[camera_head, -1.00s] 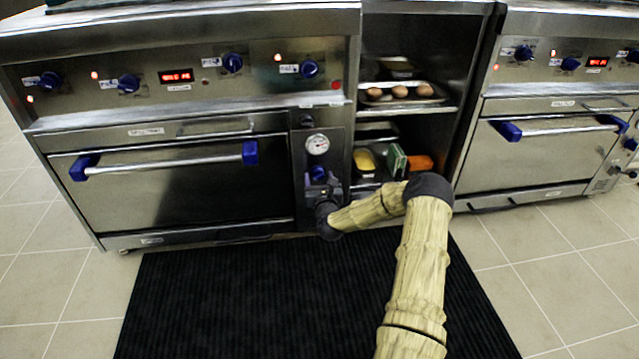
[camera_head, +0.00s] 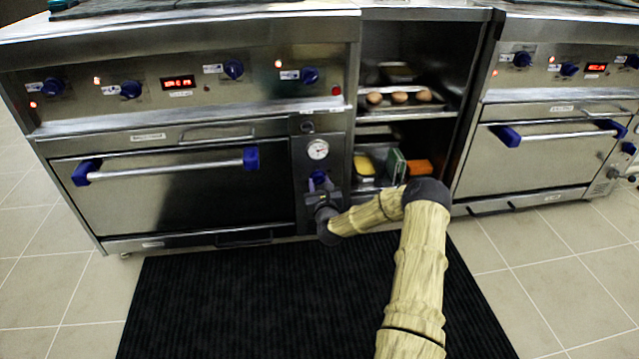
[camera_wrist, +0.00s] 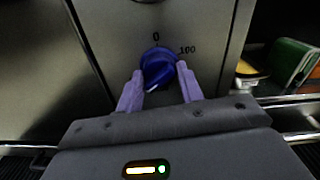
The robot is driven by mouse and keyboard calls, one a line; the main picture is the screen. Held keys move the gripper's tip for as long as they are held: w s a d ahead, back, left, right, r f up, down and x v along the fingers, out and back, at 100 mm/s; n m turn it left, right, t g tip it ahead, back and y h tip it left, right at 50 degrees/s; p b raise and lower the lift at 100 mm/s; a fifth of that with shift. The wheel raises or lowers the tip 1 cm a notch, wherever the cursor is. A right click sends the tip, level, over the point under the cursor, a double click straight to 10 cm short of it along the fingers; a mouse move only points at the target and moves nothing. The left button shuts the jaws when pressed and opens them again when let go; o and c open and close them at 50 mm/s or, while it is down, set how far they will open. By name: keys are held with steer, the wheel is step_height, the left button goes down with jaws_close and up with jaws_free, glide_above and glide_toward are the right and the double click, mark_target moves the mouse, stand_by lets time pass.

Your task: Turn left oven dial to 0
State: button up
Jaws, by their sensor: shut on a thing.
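The left oven dial (camera_wrist: 158,68) is a blue knob on a steel panel, marked 0 above it and 100 to its upper right. A pale mark on the dial shows at its lower front in the wrist view; I cannot tell which number it is set to. My gripper (camera_wrist: 160,90) has its two purple fingers on either side of the dial, shut on it. In the head view the dial (camera_head: 319,178) sits below a round white gauge (camera_head: 318,149), with my gripper (camera_head: 320,192) at it.
The left oven door handle (camera_head: 165,167) is just left of the dial. Open shelves (camera_head: 405,112) with trays and boxes stand to the right. A second oven (camera_head: 540,150) is farther right. A black mat (camera_head: 250,300) covers the floor in front.

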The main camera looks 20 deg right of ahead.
steer(key=n+p, duration=0.3)
steer(key=n, duration=0.2)
steer(key=shift+s+r+p, duration=0.1)
steer(key=shift+p, duration=0.2)
steer(key=n+p, duration=0.3)
steer(key=n, duration=0.3)
steer(key=shift+n+p, duration=0.3)
steer(key=shift+p, duration=0.05)
steer(key=n+p, duration=0.3)
steer(key=n, duration=0.3)
steer(key=n+p, duration=0.2)
steer(key=n, duration=0.3)
steer(key=shift+r+n, duration=0.1)
steer(key=shift+n, duration=0.2)
steer(key=n+p, duration=0.2)
steer(key=n, duration=0.4)
steer(key=shift+n, duration=0.3)
steer(key=n+p, duration=0.1)
steer(key=n, duration=0.4)
steer(key=shift+a, duration=0.1)
steer(key=n, duration=0.5)
steer(key=shift+n+p, duration=0.3)
steer(key=shift+n, duration=0.1)
steer(key=n, duration=0.6)
